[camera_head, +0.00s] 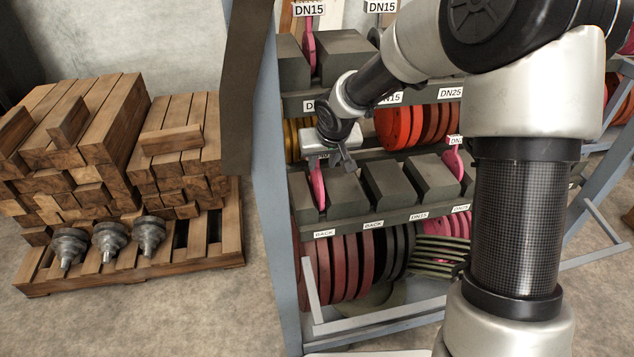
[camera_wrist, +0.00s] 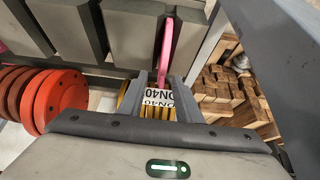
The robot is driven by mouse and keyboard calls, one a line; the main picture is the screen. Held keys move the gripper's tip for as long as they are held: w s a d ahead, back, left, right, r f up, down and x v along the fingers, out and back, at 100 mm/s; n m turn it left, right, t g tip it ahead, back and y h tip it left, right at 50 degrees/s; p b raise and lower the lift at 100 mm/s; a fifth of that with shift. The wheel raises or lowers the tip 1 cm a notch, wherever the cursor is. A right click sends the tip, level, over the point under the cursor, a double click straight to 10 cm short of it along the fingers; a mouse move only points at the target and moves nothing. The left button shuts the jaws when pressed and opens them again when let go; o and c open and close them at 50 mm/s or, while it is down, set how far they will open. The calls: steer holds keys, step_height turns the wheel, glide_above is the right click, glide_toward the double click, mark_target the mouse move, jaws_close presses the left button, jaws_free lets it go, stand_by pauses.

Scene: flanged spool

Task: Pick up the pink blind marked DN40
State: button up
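The pink blind (camera_head: 317,186) stands on edge among grey blocks at the left end of the rack's middle shelf. In the wrist view the pink blind (camera_wrist: 166,45) runs up between the grey blocks, and a white tag (camera_wrist: 158,97) reading DN40 upside down shows at its near end. My gripper (camera_head: 345,161) is just above and right of the blind and hides its upper end in the head view. In the wrist view my gripper (camera_wrist: 161,80) has its fingers apart, one on each side of the blind's end and tag. Clear space shows beside the pink part; I cannot tell whether either finger touches it.
Grey blocks (camera_head: 348,190) stand close beside the blind. Yellow discs (camera_wrist: 128,92) and orange discs (camera_wrist: 62,100) are near my gripper. Other pink blinds stand on the upper shelf (camera_head: 309,45) and farther right (camera_head: 453,163). A rack post (camera_head: 262,200) stands at left.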

mark_target(318, 168)
steer(key=x, duration=0.5)
steer(key=b+x, duration=0.1)
steer(key=x, duration=0.1)
steer(key=shift+s+a+f, duration=0.1)
steer(key=shift+a+f, duration=0.05)
steer(key=shift+a, duration=0.15)
steer(key=shift+w+f, duration=0.35)
steer(key=shift+f, duration=0.1)
jaws_close()
stand_by(0.6)
steer(key=shift+w+a+r, duration=0.1)
steer(key=shift+w+r, duration=0.05)
steer(key=shift+r, duration=0.05)
